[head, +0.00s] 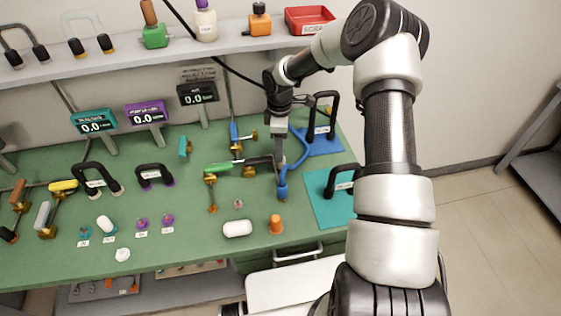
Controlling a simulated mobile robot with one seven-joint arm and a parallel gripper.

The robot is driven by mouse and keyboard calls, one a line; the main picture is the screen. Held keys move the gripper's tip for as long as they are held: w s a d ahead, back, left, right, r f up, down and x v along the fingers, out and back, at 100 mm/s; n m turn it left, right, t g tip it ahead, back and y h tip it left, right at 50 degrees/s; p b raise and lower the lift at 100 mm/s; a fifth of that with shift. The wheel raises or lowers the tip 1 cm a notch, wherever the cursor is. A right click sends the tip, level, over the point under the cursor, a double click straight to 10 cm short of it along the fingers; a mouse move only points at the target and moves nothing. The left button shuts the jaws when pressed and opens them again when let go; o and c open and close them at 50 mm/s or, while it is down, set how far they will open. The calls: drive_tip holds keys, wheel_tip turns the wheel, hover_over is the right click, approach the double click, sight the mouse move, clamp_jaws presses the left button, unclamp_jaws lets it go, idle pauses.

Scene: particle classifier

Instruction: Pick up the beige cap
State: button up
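No cap is clearly beige in the head view. A small pale, off-white cap-like piece (123,254) lies near the front edge of the green bench, at left. A smaller pinkish-grey piece (238,203) sits mid-bench, behind a white rounded cylinder (237,228). I cannot tell for sure which is the beige cap. My gripper (279,172) points down over the back right of the bench, beside a blue curved tool and a green-handled tool. It is right of and behind both small pieces. Its fingertips are too small and dark to tell whether they are open or hold anything.
An orange cap-like piece (276,225) stands near the front edge. Small purple and teal pieces with labels (141,224) stand at front left. Black handles (97,180), meters (197,94) and a blue tool (283,188) crowd the green bench (190,265). A shelf (110,63) runs above.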

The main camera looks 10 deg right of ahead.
drive_tip(key=f, duration=0.5)
drive_tip(key=shift+s+p, duration=0.3)
drive_tip(key=shift+p, duration=0.05)
drive_tip(key=shift+c, duration=0.2)
drive_tip(key=c, duration=1)
